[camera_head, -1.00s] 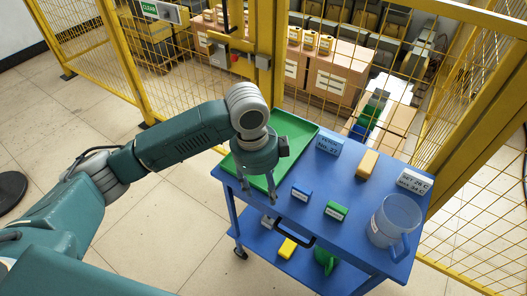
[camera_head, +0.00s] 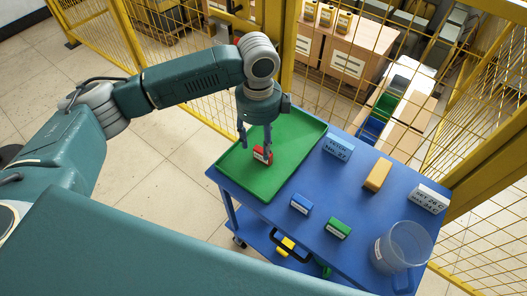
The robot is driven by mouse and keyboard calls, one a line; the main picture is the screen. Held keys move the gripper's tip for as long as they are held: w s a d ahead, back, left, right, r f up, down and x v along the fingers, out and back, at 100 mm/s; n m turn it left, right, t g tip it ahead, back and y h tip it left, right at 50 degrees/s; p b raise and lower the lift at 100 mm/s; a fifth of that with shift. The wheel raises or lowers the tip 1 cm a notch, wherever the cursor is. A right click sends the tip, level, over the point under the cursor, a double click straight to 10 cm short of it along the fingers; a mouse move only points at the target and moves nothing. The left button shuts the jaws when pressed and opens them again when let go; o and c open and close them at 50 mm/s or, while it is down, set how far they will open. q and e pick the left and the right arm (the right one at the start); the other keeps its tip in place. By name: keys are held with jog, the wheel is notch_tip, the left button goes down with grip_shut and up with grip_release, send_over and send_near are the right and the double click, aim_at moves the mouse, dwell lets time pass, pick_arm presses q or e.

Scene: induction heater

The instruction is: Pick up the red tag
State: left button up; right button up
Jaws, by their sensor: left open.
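The red tag (camera_head: 262,155) is a small red block with a white label, lying in the green tray (camera_head: 281,180) on the blue cart. My left gripper (camera_head: 255,145) is open and points down over the tray. One finger is right at the tag and overlaps it in the picture; the other finger is to the left of it. I cannot tell whether the finger touches the tag. My right gripper is not in view.
On the blue cart (camera_head: 345,222) stand a blue tag (camera_head: 301,204), a green tag (camera_head: 337,228), a blue labelled block (camera_head: 338,148), a yellow block (camera_head: 378,174), a white sign (camera_head: 429,198) and a clear jug (camera_head: 402,247). A yellow mesh fence (camera_head: 287,60) stands behind.

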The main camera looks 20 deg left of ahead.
aim_at(262, 152)
pick_arm(q)
jog(key=shift+f, duration=0.65)
jog(key=f, duration=0.3)
jog(key=f+p, duration=0.1)
jog(key=f, duration=0.1)
jog(key=shift+w+d, duration=0.2)
jog(key=shift+w, duration=0.2)
jog(key=shift+c, duration=0.8)
grip_shut()
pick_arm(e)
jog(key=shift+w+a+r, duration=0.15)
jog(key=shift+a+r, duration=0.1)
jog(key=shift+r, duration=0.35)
